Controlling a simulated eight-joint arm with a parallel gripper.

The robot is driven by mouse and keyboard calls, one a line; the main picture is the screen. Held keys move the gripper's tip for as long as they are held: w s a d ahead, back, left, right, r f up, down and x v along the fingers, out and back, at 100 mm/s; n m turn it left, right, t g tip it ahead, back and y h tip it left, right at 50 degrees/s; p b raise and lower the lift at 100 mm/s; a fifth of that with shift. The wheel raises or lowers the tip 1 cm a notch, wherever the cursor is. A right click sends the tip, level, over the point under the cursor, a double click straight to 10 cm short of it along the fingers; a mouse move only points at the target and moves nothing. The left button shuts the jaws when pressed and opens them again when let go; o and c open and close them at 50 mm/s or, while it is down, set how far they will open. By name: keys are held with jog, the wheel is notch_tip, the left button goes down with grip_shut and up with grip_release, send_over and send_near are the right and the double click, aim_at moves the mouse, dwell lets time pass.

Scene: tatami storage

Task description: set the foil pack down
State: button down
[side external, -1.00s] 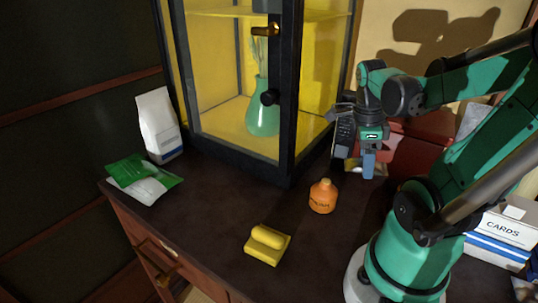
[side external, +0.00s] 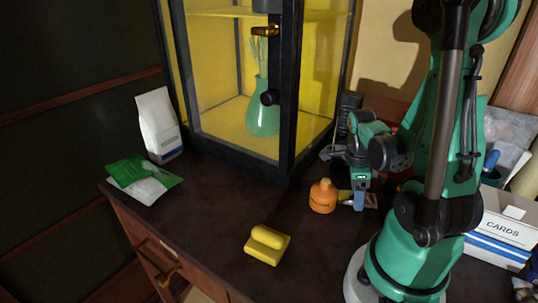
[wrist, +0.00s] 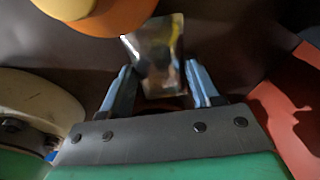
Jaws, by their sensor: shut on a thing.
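The foil pack (wrist: 157,52) is a shiny, silvery flat packet between the two blue fingertips of my gripper (wrist: 163,84) in the wrist view. My gripper is shut on it. In the side view my gripper (side external: 359,201) is low over the dark tabletop, just right of the orange bottle. Only a small part of the foil pack (side external: 372,201) shows there, partly hidden by the fingers. I cannot tell whether the pack touches the tabletop.
The orange bottle (side external: 323,196) stands very close on the left. A yellow block (side external: 267,245) lies nearer the front. A glass cabinet (side external: 232,75) stands behind. A green pack (side external: 146,180) and white bag (side external: 158,125) are far left. A cards box (side external: 507,227) is at right.

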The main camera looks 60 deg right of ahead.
aim_at(349, 194)
jog(key=shift+f, duration=0.1)
jog(key=shift+c, duration=0.9)
grip_release()
notch_tip(349, 194, up, 12)
jog(key=w, duration=0.1)
jog(key=shift+w+a, duration=0.3)
jog(key=shift+a, duration=0.1)
